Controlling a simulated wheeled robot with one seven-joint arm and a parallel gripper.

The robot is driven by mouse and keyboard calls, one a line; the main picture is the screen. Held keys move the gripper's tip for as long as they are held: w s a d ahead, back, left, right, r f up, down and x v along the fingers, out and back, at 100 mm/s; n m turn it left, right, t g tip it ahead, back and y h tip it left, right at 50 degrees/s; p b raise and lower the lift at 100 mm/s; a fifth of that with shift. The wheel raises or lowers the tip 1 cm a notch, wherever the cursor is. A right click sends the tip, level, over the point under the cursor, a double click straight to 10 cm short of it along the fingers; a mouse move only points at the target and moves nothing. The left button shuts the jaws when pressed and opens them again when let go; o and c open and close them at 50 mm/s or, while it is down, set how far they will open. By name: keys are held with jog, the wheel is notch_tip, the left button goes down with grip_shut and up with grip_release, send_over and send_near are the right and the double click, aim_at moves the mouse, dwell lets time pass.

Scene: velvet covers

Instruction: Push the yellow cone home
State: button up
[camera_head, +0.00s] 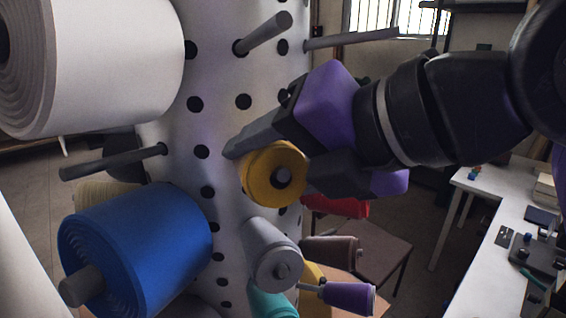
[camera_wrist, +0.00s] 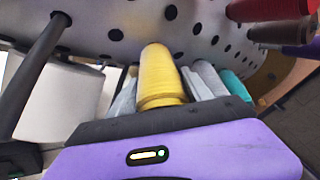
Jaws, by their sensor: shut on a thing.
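In the wrist view the yellow cone (camera_wrist: 160,75) stands between the fingers and points towards the column.
The perforated column (camera_head: 225,110) carries a white roll (camera_head: 120,65), a blue roll (camera_head: 150,240), a grey cone (camera_head: 270,250), a purple cone (camera_head: 345,298) and a red one (camera_head: 340,207). Bare pegs (camera_head: 265,33) stick out above and left. A white table (camera_head: 485,195) stands at right.

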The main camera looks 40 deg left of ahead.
jog(key=o, duration=1.5)
jog(key=shift+c, duration=0.2)
